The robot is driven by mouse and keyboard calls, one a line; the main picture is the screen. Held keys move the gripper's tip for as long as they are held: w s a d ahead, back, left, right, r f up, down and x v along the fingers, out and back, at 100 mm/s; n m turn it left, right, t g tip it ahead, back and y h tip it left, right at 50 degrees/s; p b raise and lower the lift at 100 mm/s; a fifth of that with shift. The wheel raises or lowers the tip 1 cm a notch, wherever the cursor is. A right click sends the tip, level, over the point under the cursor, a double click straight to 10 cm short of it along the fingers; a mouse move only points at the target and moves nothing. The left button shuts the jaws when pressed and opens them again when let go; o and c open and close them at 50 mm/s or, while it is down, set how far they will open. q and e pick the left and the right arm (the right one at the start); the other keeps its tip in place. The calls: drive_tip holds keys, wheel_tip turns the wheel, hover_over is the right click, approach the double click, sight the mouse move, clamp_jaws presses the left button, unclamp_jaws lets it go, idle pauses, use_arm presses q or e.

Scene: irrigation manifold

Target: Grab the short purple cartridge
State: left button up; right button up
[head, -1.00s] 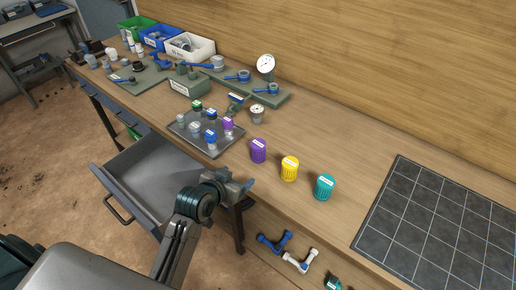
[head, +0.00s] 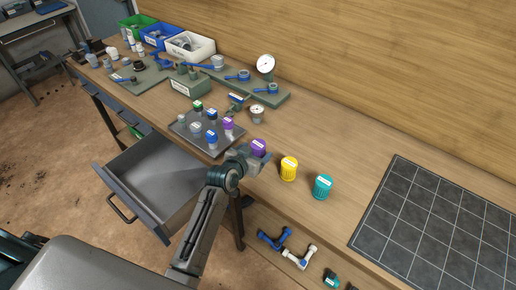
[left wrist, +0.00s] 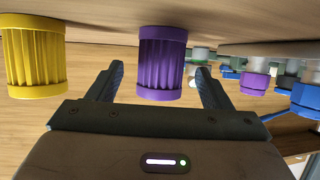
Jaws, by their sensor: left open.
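In the left wrist view, which looks upside down, the purple cartridge (left wrist: 161,63) stands between the two open fingers (left wrist: 159,80), with gaps on both sides. I cannot tell how deep between them it is. A smaller purple-topped piece (head: 228,124) stands on the dark tray. My right gripper is not in view.
A yellow cartridge (head: 289,168) and a teal one (head: 323,187) stand to the right. The dark tray (head: 214,151) with several small fittings lies left of the gripper. A drawer (head: 150,182) hangs open below. A gridded mat (head: 440,220) lies empty at right.

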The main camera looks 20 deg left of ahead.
use_arm(q)
drive_tip(key=shift+x, duration=1.4)
drive_tip(key=shift+s+a+f, duration=0.1)
drive_tip(key=c, duration=1.1)
